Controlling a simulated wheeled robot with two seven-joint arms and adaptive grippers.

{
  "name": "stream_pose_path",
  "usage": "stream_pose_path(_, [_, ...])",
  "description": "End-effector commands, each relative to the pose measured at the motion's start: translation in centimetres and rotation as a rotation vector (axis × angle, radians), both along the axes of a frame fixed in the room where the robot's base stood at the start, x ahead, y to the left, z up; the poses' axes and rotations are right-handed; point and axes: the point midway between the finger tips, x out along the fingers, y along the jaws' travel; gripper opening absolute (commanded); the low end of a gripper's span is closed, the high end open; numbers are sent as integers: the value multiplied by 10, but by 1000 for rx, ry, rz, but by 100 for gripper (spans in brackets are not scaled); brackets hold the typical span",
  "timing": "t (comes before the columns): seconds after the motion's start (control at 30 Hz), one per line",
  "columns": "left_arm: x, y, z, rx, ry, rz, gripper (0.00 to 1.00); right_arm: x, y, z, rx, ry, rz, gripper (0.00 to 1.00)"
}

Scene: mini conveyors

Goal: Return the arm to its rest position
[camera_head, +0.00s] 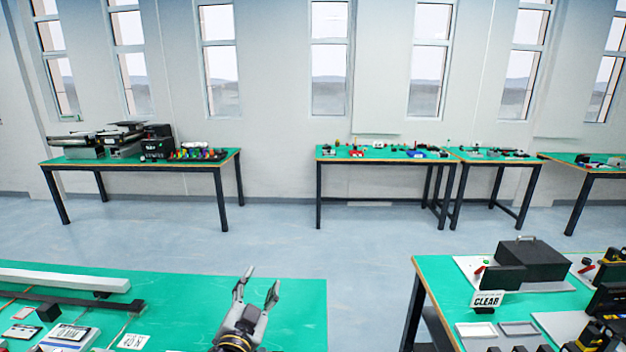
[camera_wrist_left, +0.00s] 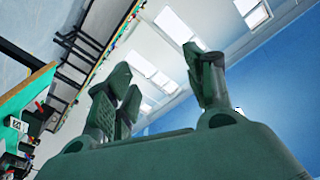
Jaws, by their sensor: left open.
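My left gripper (camera_head: 258,288) shows at the bottom of the head view, pointing away from me over the right part of the near green table (camera_head: 300,310). Its two fingers are spread apart, with nothing between them. In the left wrist view the fingers of my left gripper (camera_wrist_left: 160,90) stand apart and empty, with windows and wall behind them. My right gripper is not in view.
A white bar (camera_head: 60,279), a dark rail and label cards (camera_head: 72,334) lie on the near table's left. A second table (camera_head: 440,277) at right carries a black box (camera_head: 533,260) and a CLEAR sign (camera_head: 487,299). Open floor (camera_head: 290,238) separates these from the far tables.

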Motion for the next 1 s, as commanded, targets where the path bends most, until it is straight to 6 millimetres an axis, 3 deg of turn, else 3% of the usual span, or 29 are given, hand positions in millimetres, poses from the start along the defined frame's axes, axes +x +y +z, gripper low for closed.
stream_pose_path(0.37, [-45,61,-99,-132,432,198,53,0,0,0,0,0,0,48])
stream_pose_path(0.7, [-125,89,-179,-215,849,299,53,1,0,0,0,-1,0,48])
stream_pose_path(1.0, [-188,94,-214,-250,1109,320,53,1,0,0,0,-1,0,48])
